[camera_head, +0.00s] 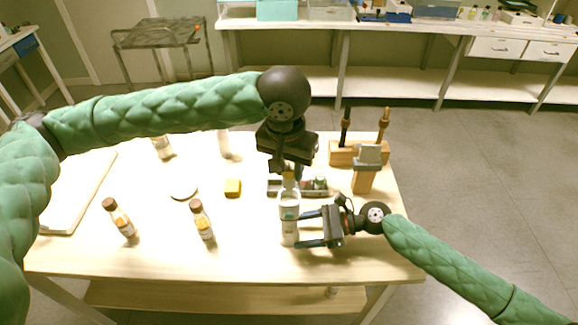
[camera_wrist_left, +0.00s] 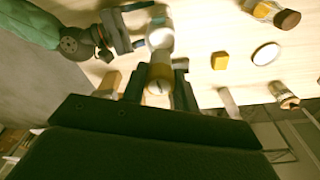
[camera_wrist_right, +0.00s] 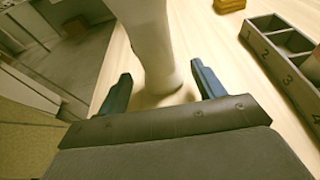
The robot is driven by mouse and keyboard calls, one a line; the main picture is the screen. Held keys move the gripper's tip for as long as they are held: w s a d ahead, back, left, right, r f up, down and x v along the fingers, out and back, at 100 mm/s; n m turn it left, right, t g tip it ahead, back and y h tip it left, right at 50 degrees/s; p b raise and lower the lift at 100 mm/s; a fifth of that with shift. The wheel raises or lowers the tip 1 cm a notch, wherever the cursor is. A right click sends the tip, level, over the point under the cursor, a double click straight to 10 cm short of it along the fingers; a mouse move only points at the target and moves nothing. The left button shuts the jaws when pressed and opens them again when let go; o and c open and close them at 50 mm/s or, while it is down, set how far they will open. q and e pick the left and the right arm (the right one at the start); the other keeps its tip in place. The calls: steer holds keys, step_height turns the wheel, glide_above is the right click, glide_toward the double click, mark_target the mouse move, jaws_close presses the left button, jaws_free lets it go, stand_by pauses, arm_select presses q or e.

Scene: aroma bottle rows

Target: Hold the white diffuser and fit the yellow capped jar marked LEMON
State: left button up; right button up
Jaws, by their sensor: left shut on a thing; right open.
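The white diffuser (camera_head: 289,222) stands upright near the front right of the table; it also shows in the left wrist view (camera_wrist_left: 158,37) and the right wrist view (camera_wrist_right: 152,45). My left gripper (camera_head: 289,172) is shut on a yellow jar (camera_wrist_left: 160,76), held right over the diffuser's top. Whether the jar touches the diffuser I cannot tell, and no LEMON marking is readable. My right gripper (camera_head: 309,228) is open and low, its fingers (camera_wrist_right: 157,85) on either side of the diffuser's lower body, with visible gaps.
A grey numbered tray (camera_wrist_right: 275,50) lies just behind the diffuser, partly hidden. A wooden rack (camera_head: 343,157) and a grey-topped wooden block (camera_head: 366,178) stand at the right. Brown-capped bottles (camera_head: 120,220) (camera_head: 202,222), a yellow block (camera_head: 233,187) and a white disc (camera_head: 184,191) are left.

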mark_target(289, 188)
steer(key=shift+x, duration=1.6)
steer(key=c, duration=0.8)
steer(key=shift+o, duration=0.2)
arm_select(q)
steer(key=shift+f, duration=0.4)
steer(key=shift+f, duration=1)
steer(key=shift+f, duration=0.1)
steer(key=shift+f, duration=1.7)
